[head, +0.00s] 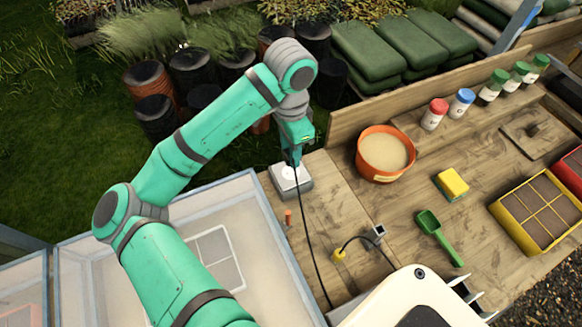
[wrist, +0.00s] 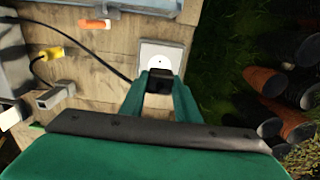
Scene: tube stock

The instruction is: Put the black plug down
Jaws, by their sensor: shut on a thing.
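My gripper (wrist: 160,82) is shut on the black plug (wrist: 158,84), which shows between the green fingertips in the wrist view. In the head view my gripper (head: 292,158) points down over a white square socket box (head: 291,182) at the bench's far left end. The socket box also shows in the wrist view (wrist: 163,52), just beyond the plug, with a dark hole in its face. I cannot tell whether the plug touches the box. A black cord (head: 305,235) runs from the plug along the bench.
On the bench are an orange bowl (head: 384,155), a yellow sponge (head: 453,183), a green scoop (head: 438,237), a yellow plug (head: 339,255), a small orange piece (head: 288,217) and a yellow divided tray (head: 532,198). Several capped bottles stand at the back. Bare wood lies right of the cord.

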